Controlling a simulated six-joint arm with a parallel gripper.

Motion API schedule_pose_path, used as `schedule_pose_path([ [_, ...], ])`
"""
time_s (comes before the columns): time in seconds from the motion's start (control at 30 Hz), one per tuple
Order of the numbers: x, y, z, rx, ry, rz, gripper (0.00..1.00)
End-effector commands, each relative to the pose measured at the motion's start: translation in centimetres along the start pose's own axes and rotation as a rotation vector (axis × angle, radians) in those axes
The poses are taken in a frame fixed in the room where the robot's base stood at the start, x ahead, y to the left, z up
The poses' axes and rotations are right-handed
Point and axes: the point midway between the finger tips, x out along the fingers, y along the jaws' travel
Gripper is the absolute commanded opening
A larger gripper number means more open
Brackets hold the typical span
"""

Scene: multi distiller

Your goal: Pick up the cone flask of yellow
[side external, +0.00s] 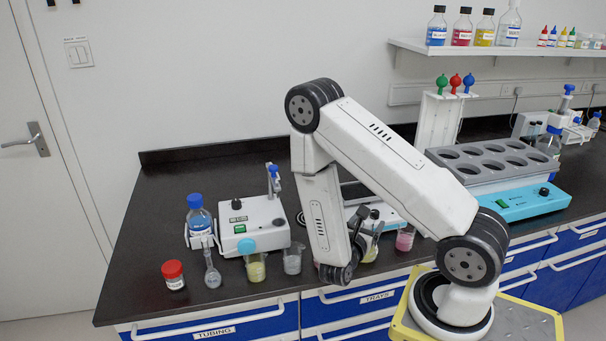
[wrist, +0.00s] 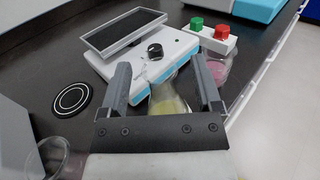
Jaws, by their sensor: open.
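A conical flask with yellow liquid (side external: 371,249) stands on the dark bench in the side external view, left of a pink beaker and partly hidden by my arm. In the wrist view the yellow flask (wrist: 167,104) sits between my fingers, its lower part hidden by my gripper's body. My gripper (wrist: 163,70) is open, with one finger on each side of the flask. I cannot tell whether either finger touches it. In the side external view my gripper (side external: 357,236) is low over the bench beside the flask, mostly hidden behind my arm.
The pink beaker (wrist: 219,70) is close to my right finger. A white device with a dark plate (wrist: 125,30) and knob lies just beyond the flask. A clear beaker (wrist: 48,156) stands at lower left. A beaker of yellow (side external: 255,268) stands farther left along the bench.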

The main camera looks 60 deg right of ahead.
Motion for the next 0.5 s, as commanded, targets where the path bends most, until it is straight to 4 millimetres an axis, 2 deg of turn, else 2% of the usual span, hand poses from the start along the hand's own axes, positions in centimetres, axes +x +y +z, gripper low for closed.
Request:
schedule_pose_path([
  [0.23, 1.9, 0.0, 0.0, -0.001, 0.000, -0.003, 0.82],
  [0.5, 2.6, 0.0, 0.0, -0.001, 0.000, 0.000, 0.82],
])
